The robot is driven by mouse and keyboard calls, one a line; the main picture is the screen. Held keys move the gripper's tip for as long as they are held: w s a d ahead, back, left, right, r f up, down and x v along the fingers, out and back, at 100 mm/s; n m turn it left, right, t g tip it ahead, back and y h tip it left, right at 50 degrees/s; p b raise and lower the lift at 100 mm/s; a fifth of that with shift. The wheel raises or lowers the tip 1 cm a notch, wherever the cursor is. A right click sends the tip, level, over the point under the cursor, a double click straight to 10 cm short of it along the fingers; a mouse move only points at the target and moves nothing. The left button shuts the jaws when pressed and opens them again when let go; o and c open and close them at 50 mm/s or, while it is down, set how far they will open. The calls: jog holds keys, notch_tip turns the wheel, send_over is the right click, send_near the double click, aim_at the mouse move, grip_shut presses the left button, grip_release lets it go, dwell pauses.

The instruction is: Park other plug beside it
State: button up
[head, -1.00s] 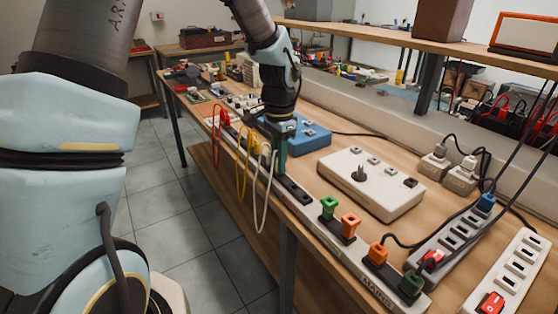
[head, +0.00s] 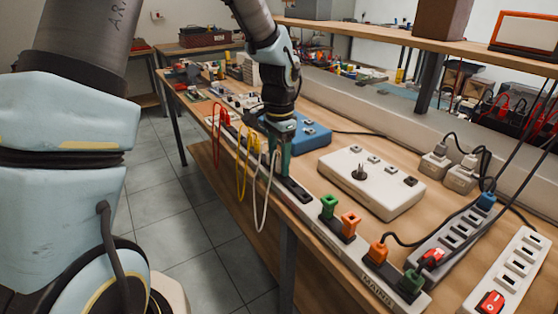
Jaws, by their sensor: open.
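A long pale socket strip (head: 325,236) runs along the bench's front edge. It carries a green plug (head: 329,206), an orange plug (head: 350,223), a second orange plug (head: 378,252) and a dark green plug (head: 411,282). Red (head: 216,150), yellow (head: 240,165) and white (head: 262,205) leads hang from its far part over the edge. My gripper (head: 281,160) points down over the strip by the white lead's top end. It is open. The fingers are small and partly hidden, and I cannot tell whether they touch a plug.
A blue box (head: 312,137) stands just behind my gripper. A white box with sockets (head: 372,185) is to its right. A grey power strip (head: 455,232) and a white one with a red switch (head: 512,272) lie at right with cables. The floor aisle (head: 170,220) at left is clear.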

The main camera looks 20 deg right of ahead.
notch_tip(320, 180, up, 16)
jog(key=p, duration=0.3)
dwell(1.0)
jog(key=shift+f, duration=0.1)
jog(key=s+a+f+n, duration=0.1)
jog(key=a+n, duration=0.4)
jog(key=a, duration=0.5)
jog(key=s+a+f+n+t, duration=0.1)
jog(key=a+f+n, duration=0.3)
jog(key=a, duration=0.6)
jog(key=s+a+f+n, duration=0.2)
jog(key=a+n, duration=0.3)
jog(key=a, duration=0.5)
jog(key=shift+f+n+t, duration=0.15)
jog(key=shift+n+t, duration=0.15)
jog(key=shift+n, duration=0.1)
